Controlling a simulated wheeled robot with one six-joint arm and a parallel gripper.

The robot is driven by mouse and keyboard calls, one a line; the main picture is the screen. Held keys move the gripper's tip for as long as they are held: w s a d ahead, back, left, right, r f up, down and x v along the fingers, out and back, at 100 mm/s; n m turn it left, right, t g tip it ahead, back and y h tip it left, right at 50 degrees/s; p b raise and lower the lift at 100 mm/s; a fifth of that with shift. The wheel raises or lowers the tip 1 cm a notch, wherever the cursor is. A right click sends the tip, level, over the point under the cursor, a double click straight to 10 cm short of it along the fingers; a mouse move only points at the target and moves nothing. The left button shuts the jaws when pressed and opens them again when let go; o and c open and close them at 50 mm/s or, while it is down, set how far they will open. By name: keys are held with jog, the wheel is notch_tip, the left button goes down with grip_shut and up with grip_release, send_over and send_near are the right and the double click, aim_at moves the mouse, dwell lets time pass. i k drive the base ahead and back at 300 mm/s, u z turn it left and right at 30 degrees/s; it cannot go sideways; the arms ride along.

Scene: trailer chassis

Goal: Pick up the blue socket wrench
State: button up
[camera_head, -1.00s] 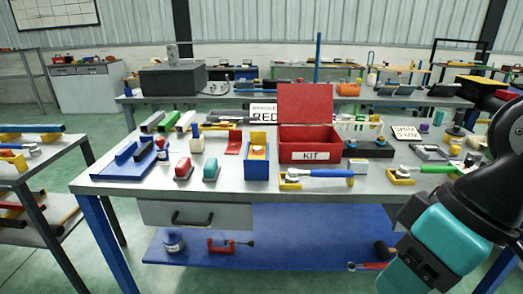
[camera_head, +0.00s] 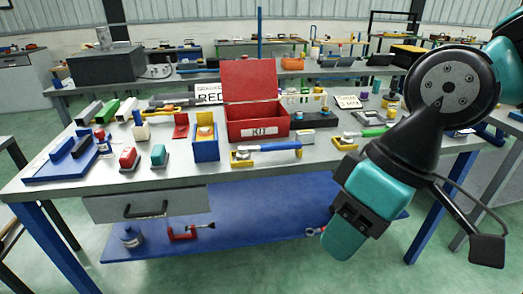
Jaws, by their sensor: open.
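The blue socket wrench (camera_head: 275,147) lies on the grey workbench (camera_head: 290,172), near its front edge and in front of the red kit box. It has a blue handle and a silver head at its left end. It rests in a yellow holder (camera_head: 243,160), with yellow also at the handle's right end. My arm, black and teal, hangs at the right of the picture, apart from the wrench and nearer the camera. I cannot make out my gripper's fingers.
A red open-lidded KIT box (camera_head: 257,124) stands just behind the wrench. A blue and yellow bin (camera_head: 205,147) stands to its left. A similar green-handled wrench (camera_head: 370,132) lies to its right. A narrow bare strip runs along the bench's front edge.

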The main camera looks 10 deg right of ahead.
aim_at(243, 154)
jog(key=u, duration=0.45)
jog(key=k, duration=0.55)
jog(key=u, duration=0.9)
jog(key=i, duration=0.95)
jog(key=z, duration=0.5)
jog(key=i, duration=0.65)
jog(key=z, duration=1.1)
jog(key=i, duration=0.4)
jog(key=z, duration=0.35)
